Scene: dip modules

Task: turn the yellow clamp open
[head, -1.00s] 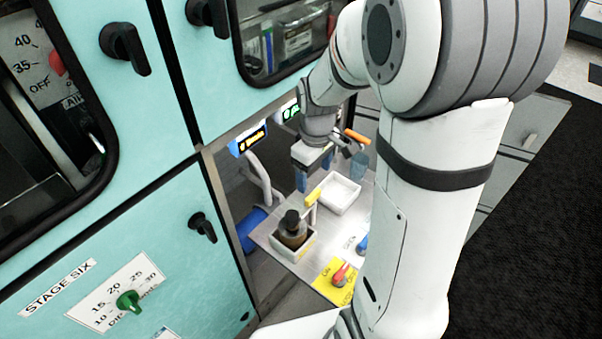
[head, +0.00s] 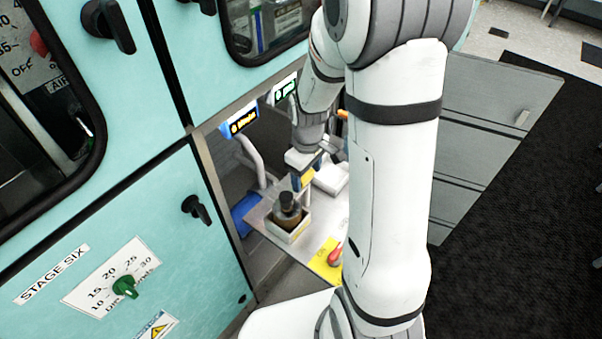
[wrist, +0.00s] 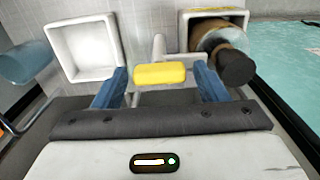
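The yellow clamp (wrist: 160,75) shows in the wrist view as a short yellow bar on a pale stem, lying across the space between my fingers. My gripper (wrist: 161,69) is open, with one blue finger on each side of the clamp. There are visible gaps at both ends of the bar, so the fingers do not appear to grip it. In the head view, my gripper (head: 305,178) is low over the worktop, and a bit of yellow clamp (head: 296,183) shows beside the fingers. The rest is hidden by the gripper.
A brown bottle with a dark cap (wrist: 237,68) stands in a small white tray (head: 291,235) close to the right finger. An empty white tray (wrist: 82,75) is near the left finger. A red knob on a yellow plate (head: 326,260) sits at the worktop's front.

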